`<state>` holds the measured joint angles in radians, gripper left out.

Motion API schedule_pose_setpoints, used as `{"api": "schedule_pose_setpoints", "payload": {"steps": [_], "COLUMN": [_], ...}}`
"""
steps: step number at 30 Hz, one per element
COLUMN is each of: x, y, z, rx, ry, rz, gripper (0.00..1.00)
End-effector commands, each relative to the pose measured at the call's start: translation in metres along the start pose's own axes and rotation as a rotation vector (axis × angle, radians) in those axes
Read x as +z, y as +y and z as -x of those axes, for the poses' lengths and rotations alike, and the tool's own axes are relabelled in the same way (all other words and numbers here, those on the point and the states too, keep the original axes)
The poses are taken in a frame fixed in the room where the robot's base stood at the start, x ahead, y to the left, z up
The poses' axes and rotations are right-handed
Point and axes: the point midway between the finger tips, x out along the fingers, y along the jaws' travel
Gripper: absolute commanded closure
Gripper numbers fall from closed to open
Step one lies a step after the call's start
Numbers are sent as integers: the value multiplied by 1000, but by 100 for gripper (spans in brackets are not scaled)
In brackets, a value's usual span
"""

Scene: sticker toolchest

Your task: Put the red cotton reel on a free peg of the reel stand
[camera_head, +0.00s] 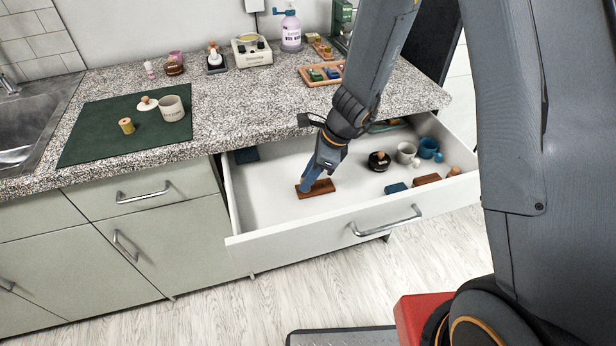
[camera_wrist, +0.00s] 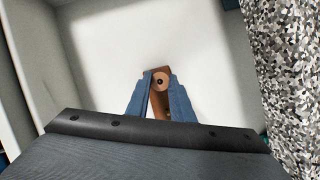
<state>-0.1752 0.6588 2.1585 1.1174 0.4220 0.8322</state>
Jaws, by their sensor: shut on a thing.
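A brown wooden bar, which looks like the reel stand (camera_head: 328,187), lies in the open drawer under my gripper. My gripper (camera_head: 307,187) points down at the bar's left part, its blue fingertips close to it. In the wrist view my gripper (camera_wrist: 160,88) is shut on a round wooden-ended thing with a dark centre, apparently the red cotton reel (camera_wrist: 159,80). Its thread is hidden between the fingers, so no red shows. The stand's brown wood (camera_wrist: 168,72) shows just behind and below it. I cannot tell whether the reel is around a peg or above one.
The drawer (camera_head: 262,203) also holds a black round pot (camera_head: 379,161), a pale mug (camera_head: 406,152), a blue mug (camera_head: 428,148) and small blocks at the right. The counter edge overhangs the back. A yellowish reel (camera_head: 126,126) stands on the green mat (camera_head: 95,140).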

Motion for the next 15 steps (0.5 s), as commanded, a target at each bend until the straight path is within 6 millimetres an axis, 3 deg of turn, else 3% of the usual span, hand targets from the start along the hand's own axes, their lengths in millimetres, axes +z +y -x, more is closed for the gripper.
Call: {"api": "schedule_pose_setpoints", "payload": {"steps": [1, 5, 15], "x": [0, 0, 0], "y": [0, 0, 0], "z": [0, 0, 4], "rx": [0, 0, -1], "ry": [0, 0, 0], "rz": [0, 0, 1], "gripper": [78, 57, 57]}}
